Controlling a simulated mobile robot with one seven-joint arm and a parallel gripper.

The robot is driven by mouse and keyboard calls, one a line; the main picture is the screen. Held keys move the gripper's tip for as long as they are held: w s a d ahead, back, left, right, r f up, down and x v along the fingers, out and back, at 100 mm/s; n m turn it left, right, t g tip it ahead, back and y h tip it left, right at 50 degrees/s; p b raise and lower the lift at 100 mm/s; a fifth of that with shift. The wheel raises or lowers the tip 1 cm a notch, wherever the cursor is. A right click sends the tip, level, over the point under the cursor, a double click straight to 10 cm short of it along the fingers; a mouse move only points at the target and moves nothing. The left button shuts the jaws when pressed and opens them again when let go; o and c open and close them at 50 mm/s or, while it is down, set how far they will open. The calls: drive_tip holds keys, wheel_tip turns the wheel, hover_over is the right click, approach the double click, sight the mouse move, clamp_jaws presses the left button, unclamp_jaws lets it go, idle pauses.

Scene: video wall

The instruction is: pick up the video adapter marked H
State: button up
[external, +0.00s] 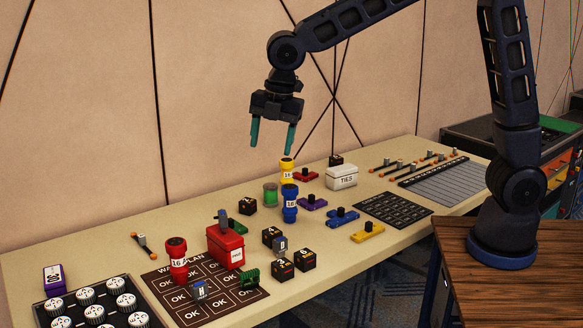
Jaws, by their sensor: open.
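My gripper (272,146) hangs high above the table, pointing down, with its two teal fingers apart and nothing between them. Small grey-blue adapters show in the external view. One adapter (280,246) stands among black cubes near the table's front edge; its letter may be H, but it is too small to read surely. Another adapter (200,290) stands on the dark wall-plan mat (172,310), its letter also unclear. A third grey-blue piece (222,216) is at the top of the red box (226,247). My gripper is well above and behind the first adapter, apart from everything.
Yellow (287,170), blue (290,204) and red (177,260) cylinders stand upright among the small parts. Several black cubes (283,270) crowd the first adapter. A white TIES box (341,177) stands behind. A tray of round pieces (48,322) is at front left. The table's back left is mostly clear.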

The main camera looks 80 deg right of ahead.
drive_tip(key=w+a+f+n+g, duration=0.1)
drive_tip(key=w+a+f+n, duration=0.2)
drive_tip(key=w+f, duration=0.3)
drive_tip(key=w+a+f+n, duration=0.2)
drive_tip(key=w+f+n, duration=0.1)
drive_tip(key=w+f, duration=0.25)
drive_tip(key=n, duration=0.5)
hover_over(199, 284)
drive_tip(key=shift+g, duration=0.4)
drive_tip(key=f, duration=1.5)
drive_tip(key=shift+w+a, duration=0.1)
drive_tip(key=shift+w, duration=0.15)
drive_tip(key=shift+w+f, duration=0.1)
drive_tip(key=shift+f, duration=0.45)
wheel_tip(199, 284, down, 5)
drive_tip(key=shift+r, duration=0.1)
drive_tip(key=shift+s+f, duration=0.15)
drive_tip(key=shift+f, duration=1.25)
drive_tip(key=shift+s+f, duration=0.15)
drive_tip(key=shift+f, duration=1.2)
drive_tip(key=c, duration=1)
drive_tip(key=shift+c, duration=0.2)
drive_tip(key=shift+r, duration=0.15)
